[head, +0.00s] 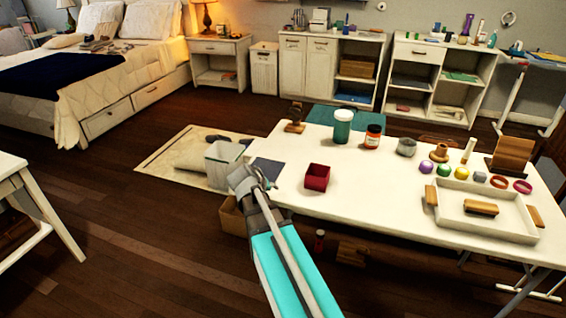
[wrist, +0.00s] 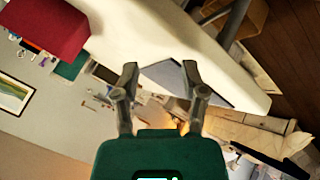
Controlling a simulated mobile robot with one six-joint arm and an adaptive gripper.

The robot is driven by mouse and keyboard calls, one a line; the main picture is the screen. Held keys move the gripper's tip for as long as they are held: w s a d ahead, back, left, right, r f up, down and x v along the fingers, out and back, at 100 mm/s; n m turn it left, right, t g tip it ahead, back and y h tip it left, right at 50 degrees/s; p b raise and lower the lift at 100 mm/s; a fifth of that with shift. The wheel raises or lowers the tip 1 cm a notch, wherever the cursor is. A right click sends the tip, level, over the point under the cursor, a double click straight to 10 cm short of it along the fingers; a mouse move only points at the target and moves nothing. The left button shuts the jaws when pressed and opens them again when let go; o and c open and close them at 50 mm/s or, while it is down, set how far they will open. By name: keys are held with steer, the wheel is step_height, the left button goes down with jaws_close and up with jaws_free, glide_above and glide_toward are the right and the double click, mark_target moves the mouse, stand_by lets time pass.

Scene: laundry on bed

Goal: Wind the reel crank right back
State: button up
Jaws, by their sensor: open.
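I cannot make out a reel crank for certain. A small brown wooden piece with an upright part (head: 295,121) stands at the far left corner of the white table (head: 340,205); it may be the reel, but its crank is too small to tell. My gripper (head: 243,177) is at the table's left end, left of the dark red box (head: 317,177) and well short of the wooden piece. In the wrist view my gripper (wrist: 160,78) has its two fingers apart with nothing between them. The red box (wrist: 40,30) shows at upper left there.
A green jar (head: 342,127), an orange-labelled jar (head: 373,137) and a grey cup (head: 407,147) stand along the table's back. A white tray (head: 455,222) lies at right, with coloured balls behind it. The table's middle is mostly clear. A pale bin (head: 222,165) stands beyond my gripper.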

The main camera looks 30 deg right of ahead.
steer(key=s+a+f+n+g+y, duration=0.1)
steer(key=s+a+f+y, duration=0.1)
steer(key=s+a, duration=0.3)
steer(key=s+a+f+g+y+b, duration=0.1)
steer(key=s+a+f+y, duration=0.1)
steer(key=a, duration=0.4)
steer(key=s+a+f+n+g+y, duration=0.1)
steer(key=s+a+f+y, duration=0.1)
steer(key=s+a, duration=0.3)
steer(key=s+a+f+g+y+b, duration=0.1)
steer(key=a+f+b, duration=0.2)
steer(key=f+b, duration=0.6)
steer(key=shift+a, duration=0.2)
steer(key=shift+s, duration=0.15)
